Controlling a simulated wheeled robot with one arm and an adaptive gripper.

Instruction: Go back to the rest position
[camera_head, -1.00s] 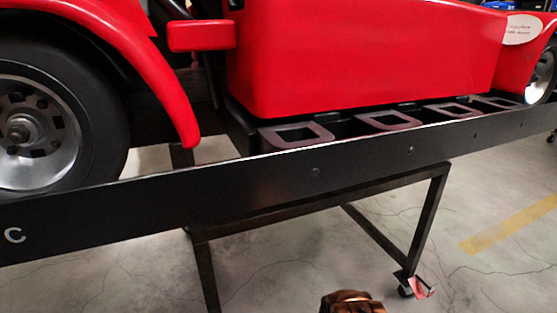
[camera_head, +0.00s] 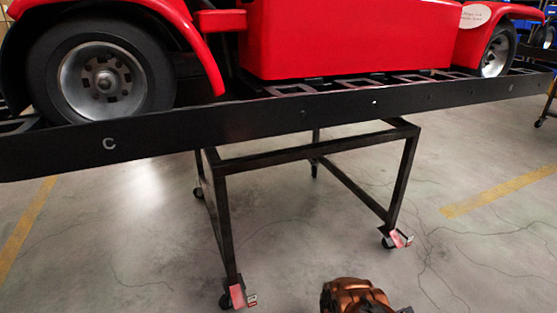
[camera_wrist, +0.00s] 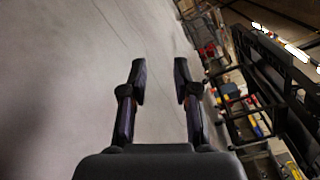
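In the wrist view my gripper (camera_wrist: 160,82) points over bare grey floor. Its two dark fingers stand apart with nothing between them. In the head view only a copper-coloured part of my arm shows at the bottom edge, and my gripper is out of that picture. The red kart (camera_head: 350,40) rests on a black rail frame (camera_head: 250,118) marked with a letter C. The frame sits on a black stand (camera_head: 222,215) with castors, ahead of my arm.
The grey floor (camera_head: 330,235) around the stand is clear, with yellow lines (camera_head: 500,192) on both sides. In the wrist view a dark rack-like structure (camera_wrist: 275,75) and small coloured items (camera_wrist: 235,95) are at the right. Another castored stand part shows at the head view's far right.

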